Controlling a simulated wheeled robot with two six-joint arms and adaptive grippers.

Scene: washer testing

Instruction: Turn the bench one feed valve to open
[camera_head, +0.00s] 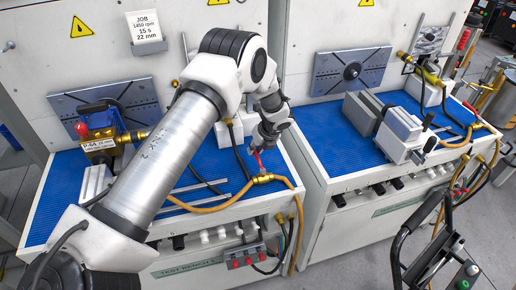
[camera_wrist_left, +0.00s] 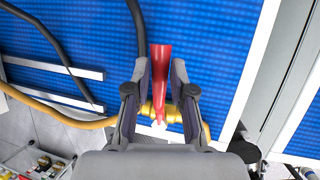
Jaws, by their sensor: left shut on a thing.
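The bench one feed valve has a brass body (camera_head: 263,179) in the orange hose line on the near bench. Its red lever (camera_head: 258,161) rises from the brass body. In the left wrist view the red lever (camera_wrist_left: 160,62) lies between the fingers and points across the hose line, with the brass body (camera_wrist_left: 172,113) below it. My left gripper (camera_head: 263,146) reaches down over the valve from above. In the left wrist view my left gripper (camera_wrist_left: 160,85) is shut on the red lever. My right gripper is in neither view.
Bench one's blue mat (camera_head: 200,167) has metal rails and black cables left of the valve. A second bench with a grey vise (camera_head: 404,135) stands at the right. A black-framed stand (camera_head: 435,255) is at the lower right.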

